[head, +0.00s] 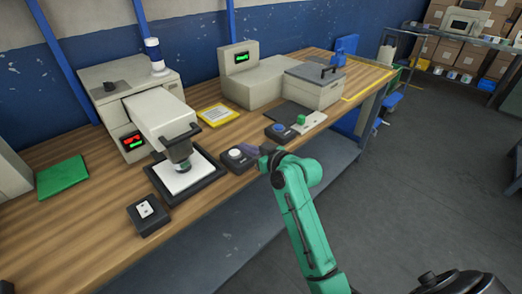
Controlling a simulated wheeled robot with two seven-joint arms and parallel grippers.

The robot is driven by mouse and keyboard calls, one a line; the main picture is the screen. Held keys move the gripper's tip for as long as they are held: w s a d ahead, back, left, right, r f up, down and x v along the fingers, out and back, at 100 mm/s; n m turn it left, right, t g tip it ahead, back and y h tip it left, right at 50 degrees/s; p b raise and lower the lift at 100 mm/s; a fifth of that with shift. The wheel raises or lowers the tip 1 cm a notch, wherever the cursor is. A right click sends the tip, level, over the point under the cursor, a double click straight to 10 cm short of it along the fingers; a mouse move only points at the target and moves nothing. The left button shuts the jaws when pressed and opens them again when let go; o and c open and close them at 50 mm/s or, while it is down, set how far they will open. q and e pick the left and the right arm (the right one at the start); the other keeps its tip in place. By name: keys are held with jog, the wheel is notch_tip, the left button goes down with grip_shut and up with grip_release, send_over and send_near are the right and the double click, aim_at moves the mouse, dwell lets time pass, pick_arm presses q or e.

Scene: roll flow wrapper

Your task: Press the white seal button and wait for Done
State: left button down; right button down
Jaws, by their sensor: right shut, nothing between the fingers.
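A black box with a round white button (235,154) sits near the front edge of the bench, right of the press-like machine (163,122); I take it as the seal button. My right gripper (254,150) is beside it on the right, shut and empty, with its arm reaching in from the lower right. I cannot tell whether the fingertips touch the button box. The machine's head is over a white plate (182,178) in a black frame. Its small display (132,141) shows red and green marks, too small to read. My left gripper is not in view.
A black box with a white plate (146,210) is at the front left, and a blue-button box (280,130) is right of my gripper.

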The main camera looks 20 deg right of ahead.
jog(key=v, duration=0.6)
jog(key=shift+b, duration=0.45)
jog(key=s+d+f+m+g+h, duration=0.1)
jog(key=s+f+g, duration=0.15)
jog(key=f, duration=0.95)
jog(key=s+d+f+m+g+h, duration=0.1)
jog(key=s+f+g, duration=0.15)
jog(key=f, duration=1.05)
jog(key=s+d+f+m+g+h, duration=0.1)
jog(key=s+f, duration=0.2)
jog(key=f, duration=0.9)
jog(key=s+d+f+g, duration=0.1)
jog(key=s+f+g, duration=0.1)
jog(key=s+f, duration=0.4)
jog(key=s+d+f+g+h, duration=0.1)
jog(key=s+f, duration=0.6)
jog(key=s, duration=0.9)
jog(key=s+d+f+n+g+h, duration=0.1)
jog(key=s+f+g, duration=0.3)
jog(key=s+f, duration=0.3)
jog(key=s, duration=0.4)
jog(key=shift+s+d, duration=0.25)
jog(key=shift+s, duration=0.05)
